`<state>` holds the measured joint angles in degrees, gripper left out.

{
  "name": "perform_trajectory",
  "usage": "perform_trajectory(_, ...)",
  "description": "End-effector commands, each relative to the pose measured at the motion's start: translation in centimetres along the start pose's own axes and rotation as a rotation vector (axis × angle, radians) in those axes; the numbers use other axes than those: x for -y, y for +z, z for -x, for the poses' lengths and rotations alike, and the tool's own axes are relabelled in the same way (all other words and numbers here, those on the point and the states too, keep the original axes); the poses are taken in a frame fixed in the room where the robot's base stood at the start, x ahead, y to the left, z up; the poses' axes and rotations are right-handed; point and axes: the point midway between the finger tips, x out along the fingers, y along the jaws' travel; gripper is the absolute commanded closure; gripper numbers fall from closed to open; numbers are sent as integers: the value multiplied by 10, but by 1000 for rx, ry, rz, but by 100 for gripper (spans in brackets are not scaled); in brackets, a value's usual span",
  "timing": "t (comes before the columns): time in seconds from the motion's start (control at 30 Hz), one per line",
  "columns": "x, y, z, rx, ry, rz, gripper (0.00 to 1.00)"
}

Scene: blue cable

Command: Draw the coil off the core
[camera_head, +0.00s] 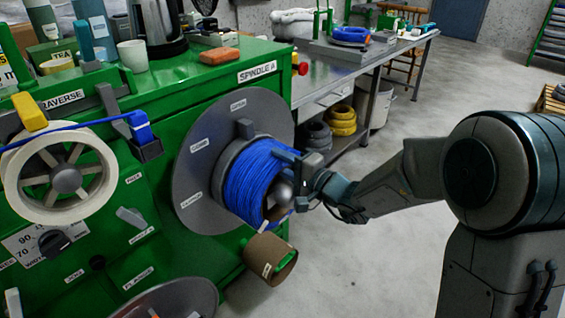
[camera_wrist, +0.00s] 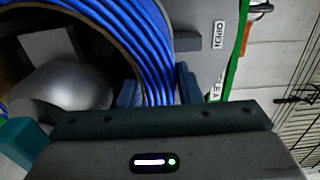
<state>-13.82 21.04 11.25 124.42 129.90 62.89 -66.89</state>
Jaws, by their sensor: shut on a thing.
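The coil of blue cable (camera_head: 248,180) is wound around the core on the green machine's spindle, in front of a large grey round flange (camera_head: 196,163). The core's grey domed end (camera_head: 283,193) shows inside the coil. My gripper (camera_head: 292,170) reaches in from the right at the coil's outer face. In the wrist view its fingers (camera_wrist: 158,90) are shut on the blue coil (camera_wrist: 140,38), one inside the winding and one outside. The grey core (camera_wrist: 70,85) fills the left of that view. The far side of the coil is hidden.
A brown cardboard tube (camera_head: 270,258) sticks out just below the coil. A metal bench (camera_head: 340,62) stands behind my arm. The floor (camera_head: 350,265) in front is clear.

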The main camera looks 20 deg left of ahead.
Motion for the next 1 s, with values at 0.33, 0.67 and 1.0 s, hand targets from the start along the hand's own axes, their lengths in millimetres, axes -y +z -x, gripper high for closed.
perform_trajectory(0.33,6,0,0,0,-5,2,100)
perform_trajectory(0.67,11,0,0,0,-5,2,100)
perform_trajectory(1.0,11,0,0,0,-5,2,100)
